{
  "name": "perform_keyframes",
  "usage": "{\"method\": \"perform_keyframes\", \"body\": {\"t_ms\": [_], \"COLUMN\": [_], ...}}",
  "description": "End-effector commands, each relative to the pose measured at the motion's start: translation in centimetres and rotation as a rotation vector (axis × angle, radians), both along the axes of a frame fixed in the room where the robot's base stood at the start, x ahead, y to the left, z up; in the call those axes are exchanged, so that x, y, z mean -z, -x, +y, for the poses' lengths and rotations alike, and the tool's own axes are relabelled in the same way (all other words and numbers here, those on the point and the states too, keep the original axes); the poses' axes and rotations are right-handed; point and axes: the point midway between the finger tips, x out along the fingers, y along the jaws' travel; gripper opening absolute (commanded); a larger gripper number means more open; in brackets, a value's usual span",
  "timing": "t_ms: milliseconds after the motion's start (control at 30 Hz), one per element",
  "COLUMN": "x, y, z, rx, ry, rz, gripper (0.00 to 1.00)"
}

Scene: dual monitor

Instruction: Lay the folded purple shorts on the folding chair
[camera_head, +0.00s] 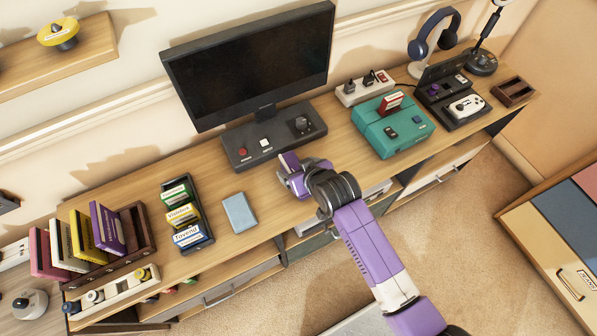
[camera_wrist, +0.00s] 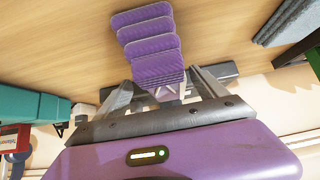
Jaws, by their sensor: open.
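I see no folded purple shorts and no clear folding chair in either view. A pale grey flat surface (camera_head: 366,324) shows at the bottom edge of the head view, mostly cut off, and I cannot tell what it is. My gripper (camera_head: 299,174) is purple and grey and hangs over the desk in front of the monitor. It is open and holds nothing that I can make out. In the wrist view my gripper (camera_wrist: 153,58) shows ribbed purple pads over bare wood.
The desk (camera_head: 335,140) carries a monitor (camera_head: 250,65), a teal box (camera_head: 392,125), a blue book (camera_head: 239,212), a cartridge rack (camera_head: 187,213) and upright cases (camera_head: 107,229). A cabinet (camera_head: 535,205) stands at the right. Carpet (camera_head: 455,225) lies open between them.

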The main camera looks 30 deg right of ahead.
Motion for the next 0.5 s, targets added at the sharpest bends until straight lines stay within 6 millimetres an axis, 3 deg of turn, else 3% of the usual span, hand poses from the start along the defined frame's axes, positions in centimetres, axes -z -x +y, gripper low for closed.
{"method": "perform_keyframes", "body": {"t_ms": [133, 500], "x": [-0.03, -0.1], "y": [0.0, -0.01], "z": [0.01, 0.01], "rx": [0.0, 0.0], "ry": [0.0, 0.0], "rz": [-0.001, -0.002], "gripper": [0.8, 0.07]}}
